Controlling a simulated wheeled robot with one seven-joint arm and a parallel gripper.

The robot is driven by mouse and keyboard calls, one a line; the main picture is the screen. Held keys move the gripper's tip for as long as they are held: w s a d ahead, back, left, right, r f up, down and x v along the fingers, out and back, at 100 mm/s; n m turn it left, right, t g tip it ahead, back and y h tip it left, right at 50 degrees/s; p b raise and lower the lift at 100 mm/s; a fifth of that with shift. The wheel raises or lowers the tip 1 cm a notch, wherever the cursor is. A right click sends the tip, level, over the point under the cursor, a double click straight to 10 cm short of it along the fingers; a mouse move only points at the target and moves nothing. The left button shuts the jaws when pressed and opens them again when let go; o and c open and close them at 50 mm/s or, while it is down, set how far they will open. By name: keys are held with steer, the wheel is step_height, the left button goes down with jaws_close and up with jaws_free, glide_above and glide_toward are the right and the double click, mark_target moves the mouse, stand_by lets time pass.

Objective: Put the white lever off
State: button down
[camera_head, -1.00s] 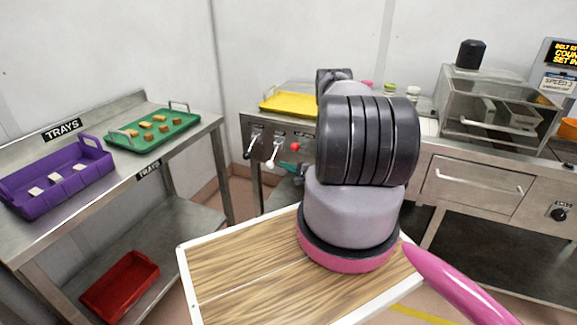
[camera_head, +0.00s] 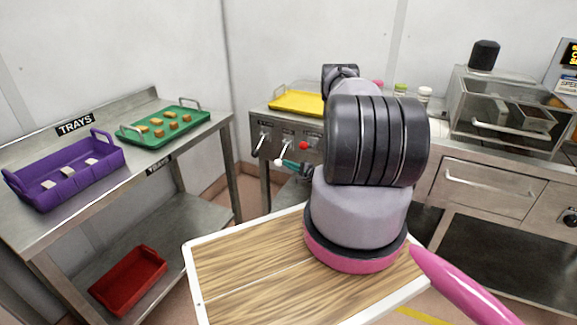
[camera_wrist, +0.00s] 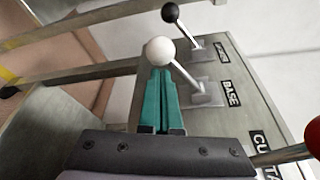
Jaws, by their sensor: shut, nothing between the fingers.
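The white lever (camera_wrist: 159,51) has a round white knob on a thin metal rod, set in a plate beside the label "BASE". In the head view its knob (camera_head: 279,162) shows on the front of the machine, its rod slanting down to the left. My gripper (camera_wrist: 160,72) has teal fingers, closed together with nothing between them. Its fingertips are at the white knob in the wrist view; whether they touch it I cannot tell. In the head view the teal fingers (camera_head: 291,164) are just right of the knob, and my arm hides part of the machine.
A black-knobbed lever (camera_wrist: 170,13) sits beside the white one. A yellow tray (camera_head: 297,102) lies on the machine. A tray table (camera_head: 190,138) with purple and green trays stands at left.

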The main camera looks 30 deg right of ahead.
steer(key=shift+s+a+r, duration=0.15)
steer(key=shift+a+r, duration=0.1)
steer(key=shift+r, duration=0.15)
steer(key=shift+s+a+r, duration=0.15)
steer(key=shift+a+r, duration=0.05)
steer(key=shift+r, duration=0.5)
steer(key=shift+s+a+r, duration=0.1)
steer(key=shift+a+r, duration=0.05)
steer(key=shift+r, duration=0.55)
steer(key=shift+s+a+r, duration=0.15)
steer(key=shift+a+r, duration=0.05)
steer(key=shift+r, duration=0.6)
steer(key=shift+d, duration=0.1)
steer(key=s+d, duration=0.7)
steer(key=s, duration=0.2)
steer(key=shift+d, duration=0.15)
